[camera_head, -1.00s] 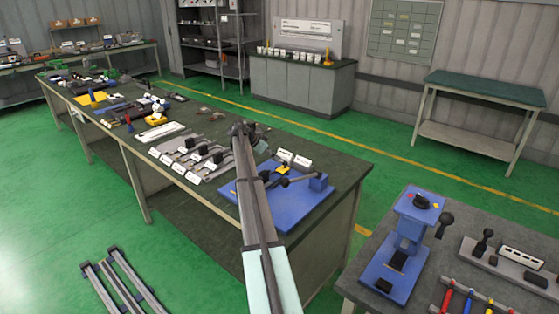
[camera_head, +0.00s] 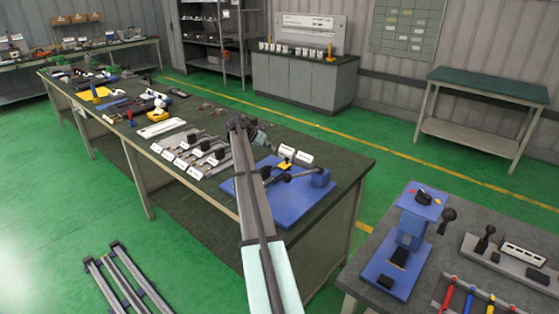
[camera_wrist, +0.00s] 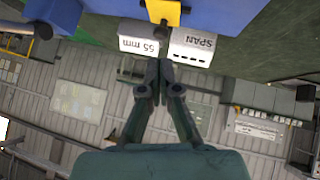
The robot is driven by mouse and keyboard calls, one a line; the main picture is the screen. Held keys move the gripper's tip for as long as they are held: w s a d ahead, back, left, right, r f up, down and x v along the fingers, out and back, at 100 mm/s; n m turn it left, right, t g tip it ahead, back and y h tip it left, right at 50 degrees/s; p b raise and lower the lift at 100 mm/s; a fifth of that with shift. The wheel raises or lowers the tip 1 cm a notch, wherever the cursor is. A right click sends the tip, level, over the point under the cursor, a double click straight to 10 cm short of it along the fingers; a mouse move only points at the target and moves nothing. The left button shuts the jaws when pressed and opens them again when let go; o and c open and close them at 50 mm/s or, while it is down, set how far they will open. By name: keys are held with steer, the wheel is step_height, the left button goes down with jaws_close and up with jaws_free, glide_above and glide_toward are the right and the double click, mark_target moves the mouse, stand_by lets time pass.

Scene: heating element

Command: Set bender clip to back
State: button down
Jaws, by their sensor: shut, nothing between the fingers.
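The bender is a blue base plate (camera_head: 323,196) with dark rods and a raised blue block, at the near right end of the long bench. A small yellow piece (camera_head: 285,164), which may be the clip, sits near its back edge. In the wrist view the yellow piece (camera_wrist: 172,12) has a dark tip and lies at the top, between white labels reading "55 mm" (camera_wrist: 138,46) and "SPAN" (camera_wrist: 193,48). My gripper (camera_wrist: 159,64) is shut and empty, apparently apart from the yellow piece. In the head view my arm largely hides the gripper and covers the plate's left part.
The long dark bench (camera_head: 345,158) carries several grey labelled fixtures (camera_head: 192,155) left of the bender. A second bench at the lower right holds a blue press (camera_head: 408,235) and coloured-handled tools. Green floor is open behind the long bench.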

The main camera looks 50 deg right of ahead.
steer(key=n, duration=0.5)
steer(key=n+t+h, duration=0.1)
steer(key=n+t, duration=0.2)
steer(key=n, duration=2.8)
glide_toward(286, 163)
steer(key=x, duration=0.4)
steer(key=shift+w+d+f, duration=0.15)
steer(key=shift+d+f, duration=0.05)
steer(key=shift+d, duration=0.05)
steer(key=shift+d+f, duration=0.35)
steer(key=shift+f, duration=0.15)
